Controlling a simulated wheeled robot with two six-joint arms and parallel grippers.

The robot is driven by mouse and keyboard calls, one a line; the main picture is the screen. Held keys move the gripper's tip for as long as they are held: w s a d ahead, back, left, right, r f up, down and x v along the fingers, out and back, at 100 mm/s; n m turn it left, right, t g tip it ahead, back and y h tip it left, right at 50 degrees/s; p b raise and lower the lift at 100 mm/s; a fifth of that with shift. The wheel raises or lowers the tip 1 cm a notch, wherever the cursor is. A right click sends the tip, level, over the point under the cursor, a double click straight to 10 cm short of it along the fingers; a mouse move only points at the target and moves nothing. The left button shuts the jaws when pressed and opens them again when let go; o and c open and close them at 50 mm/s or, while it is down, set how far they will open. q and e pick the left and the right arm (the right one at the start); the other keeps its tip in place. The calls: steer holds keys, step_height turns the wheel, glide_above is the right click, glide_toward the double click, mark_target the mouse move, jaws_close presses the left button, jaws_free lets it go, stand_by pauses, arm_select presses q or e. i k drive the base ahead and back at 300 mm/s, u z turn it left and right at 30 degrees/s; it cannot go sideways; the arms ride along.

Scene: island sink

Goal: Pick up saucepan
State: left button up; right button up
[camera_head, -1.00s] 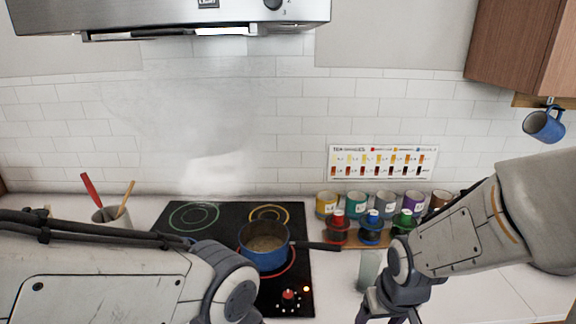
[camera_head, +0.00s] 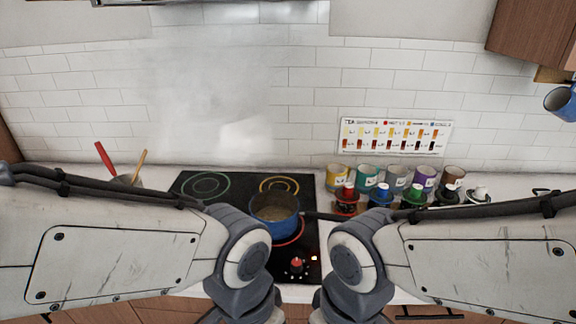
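The saucepan (camera_head: 275,214) is blue with a dark handle (camera_head: 325,216) that points right. It stands on the black cooktop (camera_head: 232,187), over the red-ringed burner, and something brownish shows inside it. Both my arms come in from the sides, and their wrist parts hang in front of the cooktop, nearer to me than the saucepan. My left and right gripper fingers are below the bottom edge of the picture, so their state is hidden. Neither arm visibly touches the saucepan. The right arm overlaps the area near the handle's end.
Several coloured cups (camera_head: 367,177) and small lidded jars (camera_head: 382,192) stand right of the cooktop. A utensil holder (camera_head: 125,181) with red and wooden utensils is at left. A blue mug (camera_head: 562,103) hangs at the right. The backsplash (camera_head: 225,120) closes the rear.

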mark_target(282, 226)
steer(key=u, duration=3.15)
steer(key=i, duration=0.75)
steer(key=z, duration=2.7)
